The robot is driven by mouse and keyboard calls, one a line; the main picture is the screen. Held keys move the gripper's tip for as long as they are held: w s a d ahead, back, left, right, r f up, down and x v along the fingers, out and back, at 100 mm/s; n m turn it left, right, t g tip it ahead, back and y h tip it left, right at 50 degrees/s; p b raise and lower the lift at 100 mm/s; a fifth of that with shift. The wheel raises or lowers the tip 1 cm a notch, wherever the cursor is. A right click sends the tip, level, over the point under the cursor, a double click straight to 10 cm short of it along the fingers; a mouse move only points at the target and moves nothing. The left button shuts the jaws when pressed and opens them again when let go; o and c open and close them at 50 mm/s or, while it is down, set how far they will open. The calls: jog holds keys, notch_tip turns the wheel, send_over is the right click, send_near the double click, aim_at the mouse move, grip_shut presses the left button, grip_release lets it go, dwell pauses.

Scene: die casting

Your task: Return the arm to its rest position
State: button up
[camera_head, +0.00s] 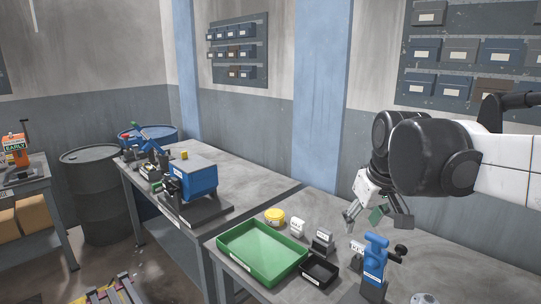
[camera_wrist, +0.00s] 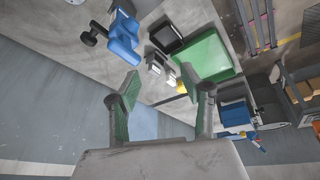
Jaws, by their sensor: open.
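My gripper (camera_head: 368,216) is at the end of my arm, which reaches in from the right in the head view. It hangs above the right-hand workbench (camera_head: 443,264), near a blue hand press (camera_head: 375,262). In the wrist view my gripper (camera_wrist: 162,106) has its two green-padded fingers spread wide with nothing between them. The blue press (camera_wrist: 124,38) shows at the upper left there, apart from the fingers. The gripper is clear of the bench top in the head view.
On the bench stand a green tray (camera_head: 263,279), a small black tray (camera_head: 319,272), a yellow round container (camera_head: 274,216) and small labelled blocks (camera_head: 298,227). A blue machine (camera_head: 193,179) stands on the left bench. Dark barrels (camera_head: 95,190) are behind. Wall bins (camera_head: 467,50) hang at the right.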

jog(key=s+f+m+t, duration=0.1)
jog(key=s+f, duration=0.3)
jog(key=s, duration=0.4)
jog(key=s+f+m+t, duration=0.1)
jog(key=s+f, duration=0.3)
jog(key=s, duration=0.4)
jog(key=shift+s+f+m+t, duration=0.25)
jog(key=shift+s+m+t, duration=0.15)
jog(key=shift+m, duration=0.1)
